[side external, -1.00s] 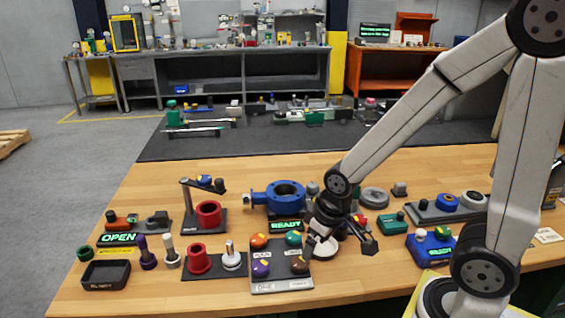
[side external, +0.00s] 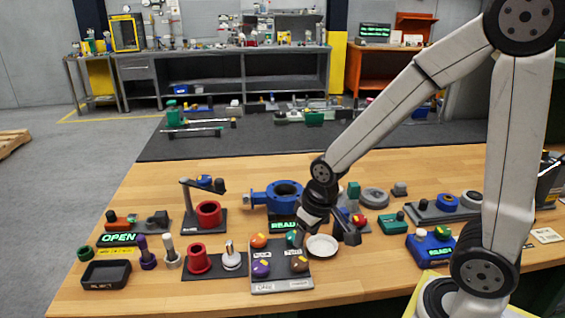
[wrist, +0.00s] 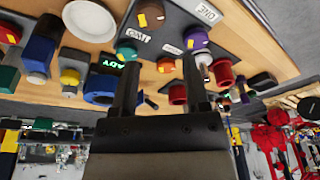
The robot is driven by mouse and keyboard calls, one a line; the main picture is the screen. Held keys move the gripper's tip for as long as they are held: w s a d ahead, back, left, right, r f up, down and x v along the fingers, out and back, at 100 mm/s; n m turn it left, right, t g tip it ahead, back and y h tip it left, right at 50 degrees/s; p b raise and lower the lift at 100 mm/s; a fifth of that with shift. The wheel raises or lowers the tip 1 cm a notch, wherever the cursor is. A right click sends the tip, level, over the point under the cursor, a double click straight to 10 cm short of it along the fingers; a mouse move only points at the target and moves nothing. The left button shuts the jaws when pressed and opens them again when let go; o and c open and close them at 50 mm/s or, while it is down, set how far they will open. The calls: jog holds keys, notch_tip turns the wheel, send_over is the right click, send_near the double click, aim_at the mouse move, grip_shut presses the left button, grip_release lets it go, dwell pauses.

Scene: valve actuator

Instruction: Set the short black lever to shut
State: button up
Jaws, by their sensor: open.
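I cannot pick out the short black lever with certainty. In the side view, a dark grey piece (side external: 157,218) sits by a lit green OPEN display (side external: 117,238) at the left of the bench. A blue valve body (side external: 276,196) with a round opening stands near the middle, behind a lit READY display (side external: 284,226) that my gripper partly covers. My gripper (side external: 328,233) hangs beside it, over the back of a four-knob panel. It is open with nothing between the fingers. In the wrist view, the fingers (wrist: 161,64) are spread below the knobs.
The grey panel (side external: 282,287) carries orange, teal, purple and brown knobs. A white dish (side external: 322,246) lies right of it. Red cylinders (side external: 199,259), an upright post with a dark arm (side external: 188,203) and a black tray (side external: 106,275) stand to the left.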

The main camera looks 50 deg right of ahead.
jog(key=w+d+r+m, duration=0.1)
jog(key=w+d+m, duration=0.3)
jog(key=w, duration=0.9)
jog(key=m+y, duration=0.1)
jog(key=m, duration=0.5)
send_over(246, 199)
jog(key=d, duration=0.2)
jog(key=shift+d+g, duration=0.1)
jog(key=shift+g, duration=0.2)
jog(key=shift+f, duration=0.15)
jog(key=shift+w+a+f, duration=0.15)
jog(key=shift+w+f, duration=0.05)
jog(key=shift+f, duration=1.05)
jog(key=shift+w+a+f, duration=0.2)
jog(key=shift+w+f, duration=0.05)
jog(key=shift+f, duration=0.95)
jog(key=shift+w+a+f, duration=0.15)
jog(key=shift+w+f, duration=0.05)
jog(key=shift+f, duration=1.05)
grip_shut()
